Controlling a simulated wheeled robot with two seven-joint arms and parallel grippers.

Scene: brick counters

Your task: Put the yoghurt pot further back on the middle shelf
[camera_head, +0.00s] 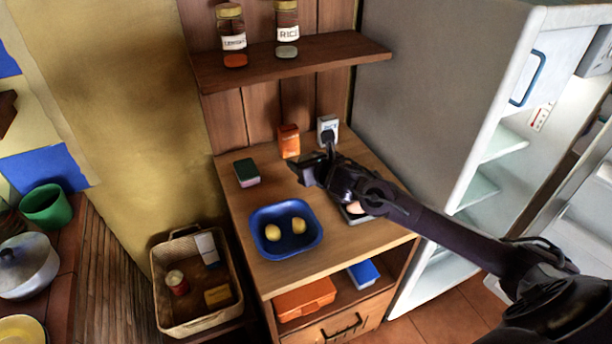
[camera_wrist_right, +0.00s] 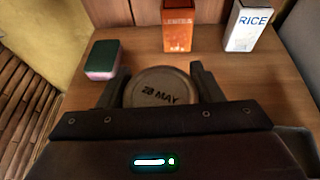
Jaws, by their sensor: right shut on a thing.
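My right gripper (camera_head: 308,172) is over the wooden counter, between the blue tray and the orange box. In the right wrist view its two fingers (camera_wrist_right: 161,90) are shut on a round pot with a tan lid reading "28 MAY" (camera_wrist_right: 160,88), seen from above. I take this for the yoghurt pot; its sides are hidden, and I cannot tell whether it touches the counter. My left gripper is out of view.
On the counter are a sponge (camera_head: 247,172), an orange box (camera_head: 289,141), a rice box (camera_head: 328,128) and a blue tray (camera_head: 262,240) with two yellow round things. A wall shelf (camera_head: 300,60) holds two jars. A basket (camera_head: 160,300) stands left of the counter.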

